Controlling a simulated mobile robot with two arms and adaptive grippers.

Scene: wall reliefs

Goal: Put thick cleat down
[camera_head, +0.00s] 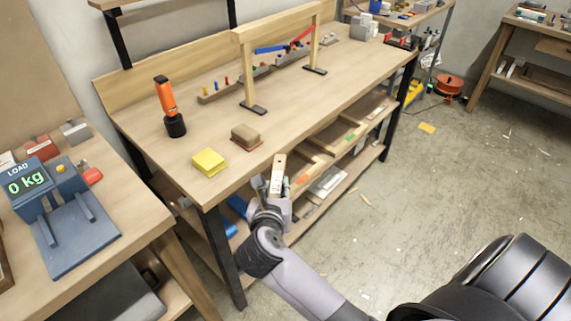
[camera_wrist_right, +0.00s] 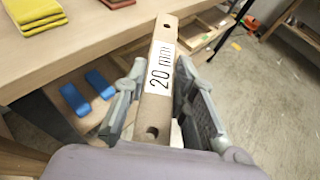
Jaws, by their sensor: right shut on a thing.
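The thick cleat is a wooden bar with a white "20 mm" label, and in the right wrist view the thick cleat (camera_wrist_right: 154,118) stands lengthwise between the fingers. In the head view the cleat (camera_head: 280,164) points up at the front edge of the workbench. My right gripper (camera_head: 278,190) is shut on it, just off the bench's front edge. In the wrist view the right gripper (camera_wrist_right: 160,105) has one finger on each side of the bar. My left gripper is not in view.
Open bins stand on the shelf below. A blue scale (camera_head: 70,235) reading 0 kg sits on the left table.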

